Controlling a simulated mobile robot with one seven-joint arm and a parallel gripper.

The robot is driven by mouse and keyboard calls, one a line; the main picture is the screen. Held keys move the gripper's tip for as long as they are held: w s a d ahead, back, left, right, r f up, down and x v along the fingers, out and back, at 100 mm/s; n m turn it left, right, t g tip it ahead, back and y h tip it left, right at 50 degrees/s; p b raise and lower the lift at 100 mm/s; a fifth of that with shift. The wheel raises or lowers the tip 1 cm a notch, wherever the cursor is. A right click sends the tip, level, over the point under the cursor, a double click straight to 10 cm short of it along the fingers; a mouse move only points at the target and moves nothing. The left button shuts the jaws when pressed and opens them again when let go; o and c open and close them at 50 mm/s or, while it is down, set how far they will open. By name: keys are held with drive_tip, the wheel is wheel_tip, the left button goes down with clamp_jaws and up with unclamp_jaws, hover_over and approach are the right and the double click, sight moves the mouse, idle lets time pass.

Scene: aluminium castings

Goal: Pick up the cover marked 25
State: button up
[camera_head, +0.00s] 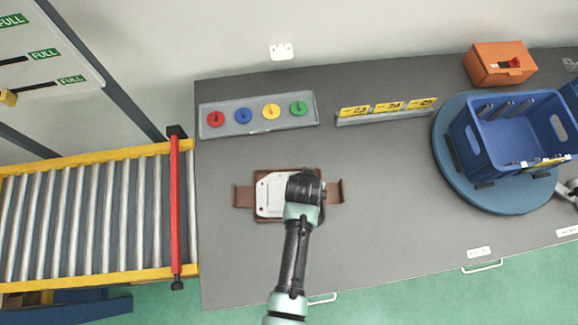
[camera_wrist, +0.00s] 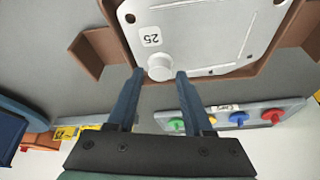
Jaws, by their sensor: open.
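The cover marked 25 (camera_head: 270,195) is a pale flat plate with a round knob and corner holes. It lies in a brown holder (camera_head: 243,196) on the grey table, and my arm hides its right part in the head view. The wrist view shows the cover (camera_wrist: 205,38) with its 25 label near the knob (camera_wrist: 160,67). My gripper (camera_wrist: 154,75) is open, with its two fingertips on either side of the knob in that view. I cannot tell whether the fingers touch it.
A grey tray with red, blue, yellow and green knobbed discs (camera_head: 258,130) stands behind. Yellow number cards sit on a rail (camera_head: 387,117). A blue crate (camera_head: 487,147) stands on a round turntable (camera_head: 502,203) at right, near an orange box (camera_head: 500,78). A roller conveyor (camera_head: 95,222) is at left.

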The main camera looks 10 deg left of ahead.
drive_tip(key=shift+w+f, duration=0.2)
drive_tip(key=shift+f, duration=0.35)
clamp_jaws()
